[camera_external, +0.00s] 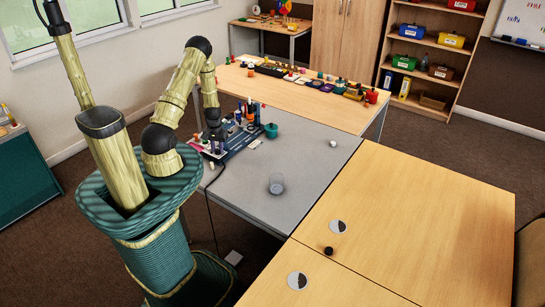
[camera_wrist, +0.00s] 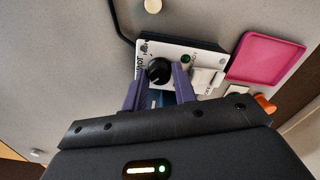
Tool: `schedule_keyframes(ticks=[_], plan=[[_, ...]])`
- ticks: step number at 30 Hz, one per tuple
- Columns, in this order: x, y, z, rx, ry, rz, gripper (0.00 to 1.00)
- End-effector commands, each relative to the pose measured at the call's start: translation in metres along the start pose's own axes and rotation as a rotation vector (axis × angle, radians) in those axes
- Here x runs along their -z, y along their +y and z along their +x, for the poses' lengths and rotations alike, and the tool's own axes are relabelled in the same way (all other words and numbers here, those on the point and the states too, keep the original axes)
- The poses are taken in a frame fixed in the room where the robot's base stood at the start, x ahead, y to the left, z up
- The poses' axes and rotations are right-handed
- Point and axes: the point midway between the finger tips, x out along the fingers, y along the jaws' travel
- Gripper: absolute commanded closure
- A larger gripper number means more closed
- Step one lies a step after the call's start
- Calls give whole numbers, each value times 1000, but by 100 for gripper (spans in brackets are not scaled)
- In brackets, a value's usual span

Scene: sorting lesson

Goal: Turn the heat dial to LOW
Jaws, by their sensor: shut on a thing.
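The heat dial (camera_wrist: 158,71) is a small round black knob on a white panel (camera_wrist: 207,62) in the wrist view. Dark lettering is printed on the panel at the dial's left, too small and tilted to read surely. The dial's pointer setting is not clear. My gripper (camera_wrist: 159,82) has its two purple fingers on either side of the dial, shut on it. In the external view my gripper (camera_external: 214,132) is low over the grey table's far left part, and the dial cannot be made out there.
On the panel beside the dial are a green round part (camera_wrist: 186,59) and a white switch-like block. A pink tray (camera_wrist: 267,58) lies to the right.

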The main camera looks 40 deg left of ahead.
Motion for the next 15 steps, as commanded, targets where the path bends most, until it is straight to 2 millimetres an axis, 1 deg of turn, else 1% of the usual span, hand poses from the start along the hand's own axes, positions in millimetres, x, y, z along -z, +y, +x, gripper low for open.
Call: schedule_keyframes(ticks=[1, 2, 10, 15], plan=[[1, 0, -1, 0, 2, 0, 67], [1, 0, -1, 0, 2, 0, 64], [0, 0, -1, 0, 1, 1, 64], [1, 0, -8, 0, 3, 2, 64]])
